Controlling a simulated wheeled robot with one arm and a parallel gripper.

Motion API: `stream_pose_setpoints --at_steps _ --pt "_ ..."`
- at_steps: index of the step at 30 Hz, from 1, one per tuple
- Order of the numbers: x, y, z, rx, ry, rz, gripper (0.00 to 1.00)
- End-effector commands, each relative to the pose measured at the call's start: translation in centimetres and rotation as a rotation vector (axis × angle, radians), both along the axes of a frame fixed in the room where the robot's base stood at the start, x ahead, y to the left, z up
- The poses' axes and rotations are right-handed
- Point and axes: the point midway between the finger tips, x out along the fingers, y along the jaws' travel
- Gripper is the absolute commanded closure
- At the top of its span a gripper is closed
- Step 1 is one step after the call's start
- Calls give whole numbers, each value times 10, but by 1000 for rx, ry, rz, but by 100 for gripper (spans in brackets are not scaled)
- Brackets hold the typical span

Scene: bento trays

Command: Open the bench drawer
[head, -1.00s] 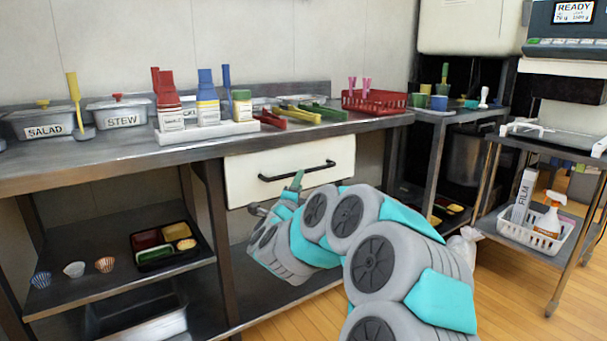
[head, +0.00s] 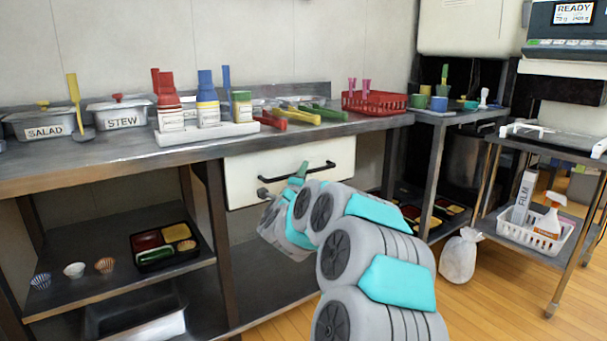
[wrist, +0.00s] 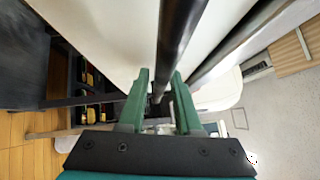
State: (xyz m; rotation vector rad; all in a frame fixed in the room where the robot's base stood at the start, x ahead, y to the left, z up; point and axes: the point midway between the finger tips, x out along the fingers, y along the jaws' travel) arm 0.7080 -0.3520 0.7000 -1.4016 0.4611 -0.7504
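The bench drawer (head: 240,185) has a white front and sits under the bench top, flush and closed as far as I can see. Its black bar handle (head: 318,168) runs across the front. In the wrist view, my gripper's green fingers (wrist: 160,100) stand apart. The dark handle (wrist: 176,45) runs down into the gap between them, and I see no clear contact. The white drawer front (wrist: 110,35) shows behind.
The bench top (head: 100,160) holds lidded pans, bottles in a white rack (head: 208,133), and a red basket (head: 375,102). A lower shelf holds a bento tray (head: 165,247). A white bag (head: 460,257) lies on the floor at right. The wooden floor before the drawer is open.

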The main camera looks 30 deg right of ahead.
Motion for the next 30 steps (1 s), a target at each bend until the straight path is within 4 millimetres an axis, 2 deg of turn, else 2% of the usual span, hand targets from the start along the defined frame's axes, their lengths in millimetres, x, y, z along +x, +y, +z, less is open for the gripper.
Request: stream_pose_setpoints --at_steps 1,8,30 --pt "0 0 0 0 0 0 74" --pt "0 0 0 0 0 0 100" --pt "0 0 -1 0 1 1 100"
